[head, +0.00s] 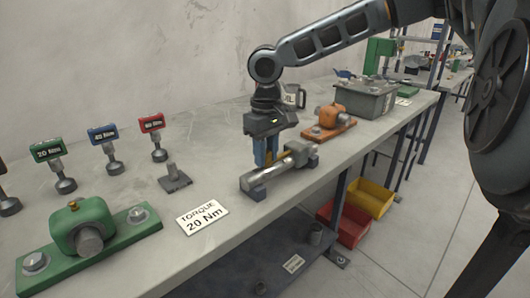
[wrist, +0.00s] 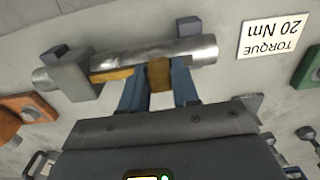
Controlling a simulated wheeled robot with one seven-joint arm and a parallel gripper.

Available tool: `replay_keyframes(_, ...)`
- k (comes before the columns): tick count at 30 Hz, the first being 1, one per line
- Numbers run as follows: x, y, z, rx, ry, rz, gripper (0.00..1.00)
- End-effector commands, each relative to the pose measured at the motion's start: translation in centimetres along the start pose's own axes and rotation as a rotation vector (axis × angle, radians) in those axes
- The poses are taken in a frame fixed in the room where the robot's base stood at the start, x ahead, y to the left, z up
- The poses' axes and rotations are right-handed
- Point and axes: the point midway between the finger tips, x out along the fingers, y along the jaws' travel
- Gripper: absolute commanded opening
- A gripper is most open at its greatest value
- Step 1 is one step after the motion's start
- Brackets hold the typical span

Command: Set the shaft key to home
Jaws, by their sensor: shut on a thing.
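The shaft key is a small brass-coloured block (wrist: 159,74) between my gripper's blue fingers in the wrist view. My gripper (head: 266,154) is shut on it, close against the side of a grey metal shaft (head: 276,171). The shaft lies level on grey supports on the bench, and it also shows in the wrist view (wrist: 190,50). A brass-coloured strip (wrist: 112,75) runs along the shaft beside the key, towards the larger grey block (wrist: 70,76). Whether the key touches the shaft is hard to tell.
A "TORQUE 20 Nm" card (head: 202,217) lies front left of the shaft. A green clamped unit (head: 85,236) stands further left, with several coloured torque tools behind. An orange unit (head: 330,120) and grey bin (head: 362,97) stand beyond the shaft. The bench's front edge is close.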

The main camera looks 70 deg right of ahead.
Motion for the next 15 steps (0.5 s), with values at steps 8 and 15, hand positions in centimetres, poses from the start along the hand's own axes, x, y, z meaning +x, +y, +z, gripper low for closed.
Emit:
replay_keyframes(8,-0.3,4.0,0.0,0.006,0.001,0.002,0.00)
replay_keyframes(15,-0.1,4.6,0.0,0.004,0.001,0.007,0.00)
